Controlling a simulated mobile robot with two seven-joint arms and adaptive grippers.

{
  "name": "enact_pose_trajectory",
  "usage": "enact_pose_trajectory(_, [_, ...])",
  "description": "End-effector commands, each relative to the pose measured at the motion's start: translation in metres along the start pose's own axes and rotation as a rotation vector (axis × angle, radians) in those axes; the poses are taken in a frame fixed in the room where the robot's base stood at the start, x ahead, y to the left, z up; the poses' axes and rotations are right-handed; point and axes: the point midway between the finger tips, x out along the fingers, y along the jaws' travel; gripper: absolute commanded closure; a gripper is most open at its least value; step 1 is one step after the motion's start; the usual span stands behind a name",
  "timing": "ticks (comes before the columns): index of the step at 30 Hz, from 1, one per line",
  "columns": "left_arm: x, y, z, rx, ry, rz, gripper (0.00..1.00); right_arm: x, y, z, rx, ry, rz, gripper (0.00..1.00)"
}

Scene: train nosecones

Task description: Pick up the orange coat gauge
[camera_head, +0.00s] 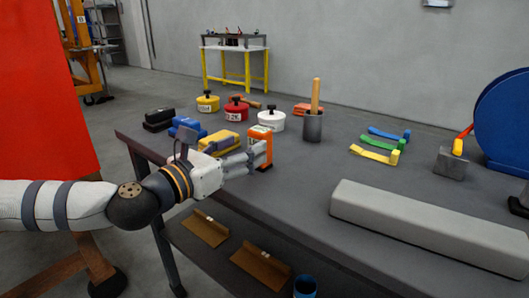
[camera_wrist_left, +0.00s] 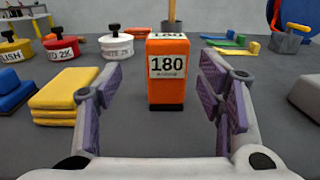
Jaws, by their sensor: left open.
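An orange upright block (camera_head: 262,147) with a white label stands on the dark table. I take it for the orange coat gauge, and in the wrist view the gauge (camera_wrist_left: 167,92) reads 180, with smaller unreadable print below. My left gripper (camera_head: 248,158) comes in low from the left, at the near side of the gauge. In the wrist view its two purple-padded fingers are spread, one to the left and one to the right of the gauge. The gauge stands upright, centred in the gap and apart from both fingers. My right gripper is not in view.
Yellow blocks (camera_wrist_left: 68,94) lie close left of my fingers. Behind stand yellow, red and white lidded pots (camera_head: 271,119) and a grey cup (camera_head: 313,127) holding a wooden stick. Coloured strips (camera_head: 375,155) and a long grey bar (camera_head: 420,220) lie to the right.

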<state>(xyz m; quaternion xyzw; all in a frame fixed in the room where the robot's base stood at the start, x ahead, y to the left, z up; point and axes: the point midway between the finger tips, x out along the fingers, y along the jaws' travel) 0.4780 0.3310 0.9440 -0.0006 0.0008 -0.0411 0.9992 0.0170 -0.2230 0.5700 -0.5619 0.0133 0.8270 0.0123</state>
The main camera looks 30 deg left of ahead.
Motion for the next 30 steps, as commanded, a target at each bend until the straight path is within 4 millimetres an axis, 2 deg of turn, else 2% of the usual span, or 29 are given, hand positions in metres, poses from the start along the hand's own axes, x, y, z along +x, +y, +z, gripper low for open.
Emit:
enact_pose_trajectory(6, [0.036, -0.010, 0.002, 0.006, 0.000, -0.004, 0.38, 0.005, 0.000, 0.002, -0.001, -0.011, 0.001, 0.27])
enact_pose_trajectory(9, [0.050, -0.008, 0.001, 0.004, 0.000, -0.001, 0.38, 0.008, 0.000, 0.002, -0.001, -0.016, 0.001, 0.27])
enact_pose_trajectory(17, [0.054, -0.008, 0.003, 0.001, -0.002, 0.000, 0.38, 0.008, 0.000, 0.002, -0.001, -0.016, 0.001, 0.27])
enact_pose_trajectory(24, [0.054, -0.008, 0.003, 0.001, -0.001, 0.000, 0.93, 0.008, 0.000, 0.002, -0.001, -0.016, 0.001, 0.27])
enact_pose_trajectory(30, [0.054, -0.008, 0.003, 0.002, -0.002, 0.000, 0.95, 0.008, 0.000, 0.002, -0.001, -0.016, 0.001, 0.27])
